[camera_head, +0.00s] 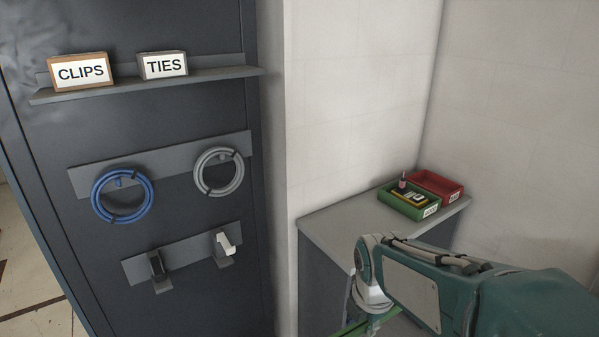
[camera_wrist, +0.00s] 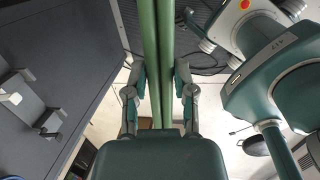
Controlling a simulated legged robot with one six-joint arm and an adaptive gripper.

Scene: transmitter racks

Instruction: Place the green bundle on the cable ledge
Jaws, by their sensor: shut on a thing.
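The green bundle (camera_wrist: 158,45) runs lengthwise through the upper middle of the wrist view, between the two fingers of my gripper (camera_wrist: 160,78). The fingers are shut on it from both sides. In the head view a green strip of the bundle (camera_head: 352,329) shows at the bottom edge, below my wrist; the rest is cut off. No ledge is marked as the cable ledge. On the dark cabinet, a lower grey strip (camera_head: 190,252) carries a black bracket (camera_head: 158,272) and a white-topped bracket (camera_head: 224,247), both empty. Two brackets (camera_wrist: 48,122) also show at the left of the wrist view.
Above, a blue coil (camera_head: 122,196) and a grey coil (camera_head: 219,172) hang on hooks. A shelf (camera_head: 200,75) holds the CLIPS box (camera_head: 80,71) and TIES box (camera_head: 163,65). At right, a counter (camera_head: 325,230) bears a green tray (camera_head: 408,208) and a red tray (camera_head: 440,186).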

